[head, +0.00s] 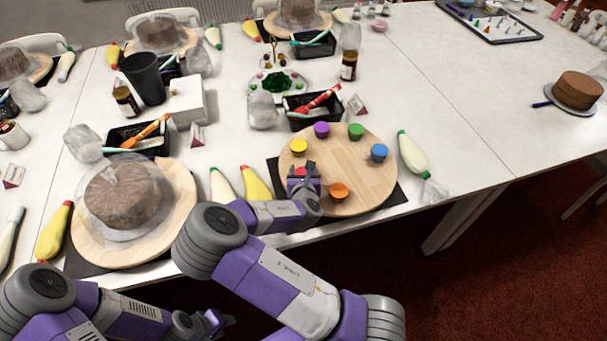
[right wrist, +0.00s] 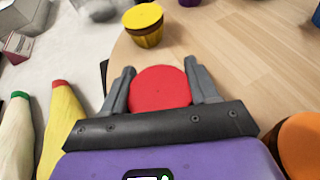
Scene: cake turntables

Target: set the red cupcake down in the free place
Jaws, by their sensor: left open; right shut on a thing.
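The red cupcake (right wrist: 160,88) is between the two fingers of my right gripper (right wrist: 161,90), which is shut on it. In the head view the red cupcake (head: 300,172) shows partly behind my right gripper (head: 304,182), at the left rim of the round wooden turntable (head: 337,165). It is in the gap between the yellow cupcake (head: 299,147) and the orange cupcake (head: 339,191). I cannot tell whether its base touches the wood. My left gripper (head: 222,322) is open and empty, low in front of the table.
Purple (head: 321,130), green (head: 356,132) and blue (head: 379,152) cupcakes stand along the turntable's far and right rim; its middle is clear. Piping bags (head: 256,184) lie to its left, another (head: 412,155) to its right. A black basket (head: 312,108) stands behind.

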